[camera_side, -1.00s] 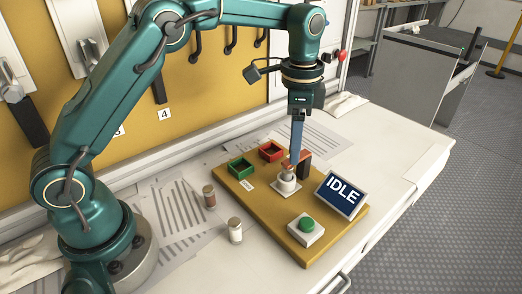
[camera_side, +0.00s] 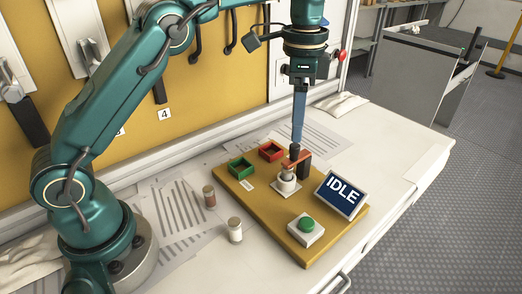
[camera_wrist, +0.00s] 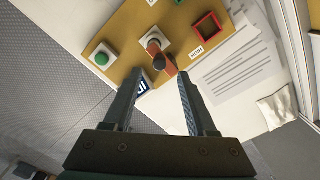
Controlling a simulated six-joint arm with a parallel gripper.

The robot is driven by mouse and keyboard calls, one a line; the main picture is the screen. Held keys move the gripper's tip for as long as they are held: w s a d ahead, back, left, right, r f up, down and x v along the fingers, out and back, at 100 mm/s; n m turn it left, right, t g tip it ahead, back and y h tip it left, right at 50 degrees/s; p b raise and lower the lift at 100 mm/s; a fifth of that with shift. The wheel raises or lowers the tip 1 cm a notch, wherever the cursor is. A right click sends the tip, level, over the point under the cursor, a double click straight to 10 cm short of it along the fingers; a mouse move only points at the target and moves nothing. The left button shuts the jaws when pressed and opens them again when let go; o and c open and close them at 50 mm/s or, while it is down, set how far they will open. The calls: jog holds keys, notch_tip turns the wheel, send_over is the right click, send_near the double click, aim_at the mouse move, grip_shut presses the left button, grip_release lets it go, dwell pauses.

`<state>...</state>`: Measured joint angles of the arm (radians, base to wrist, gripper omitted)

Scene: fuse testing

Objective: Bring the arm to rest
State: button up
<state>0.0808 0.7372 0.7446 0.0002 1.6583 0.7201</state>
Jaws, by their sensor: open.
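My gripper (camera_side: 297,143) is above the yellow test board (camera_side: 280,236), over a white fuse holder (camera_side: 286,187) with a red lever clamp (camera_side: 296,160) and a dark knob. In the wrist view my gripper (camera_wrist: 156,82) has its two fingers apart with nothing held between them. The red lever clamp (camera_wrist: 168,66) with its dark round knob shows beyond the fingertips. In the side view the fingertips are just above the knob; I cannot tell whether they touch it.
The board also carries a green tray (camera_side: 241,168), a red tray (camera_side: 271,151), a green button (camera_side: 306,224) and a screen (camera_side: 341,195) reading IDLE. Two small fuses (camera_side: 235,230) (camera_side: 209,196) stand on the table left of the board. Papers lie around. Air above the board is free.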

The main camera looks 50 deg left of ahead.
jog(key=r, duration=0.2)
jog(key=r+t, duration=0.1)
jog(key=shift+s+a+r, duration=0.2)
jog(key=shift+s+r, duration=0.1)
jog(key=shift+r, duration=0.1)
jog(key=s+a+r+n+t, duration=0.25)
jog(key=s+r, duration=0.35)
jog(key=s, duration=0.4)
jog(key=s+f+n+t, duration=0.2)
jog(key=s+f+n, duration=0.4)
jog(key=s+f, duration=0.3)
jog(key=shift+f+n, duration=0.25)
jog(key=shift+n, duration=0.1)
jog(key=shift+s, duration=0.1)
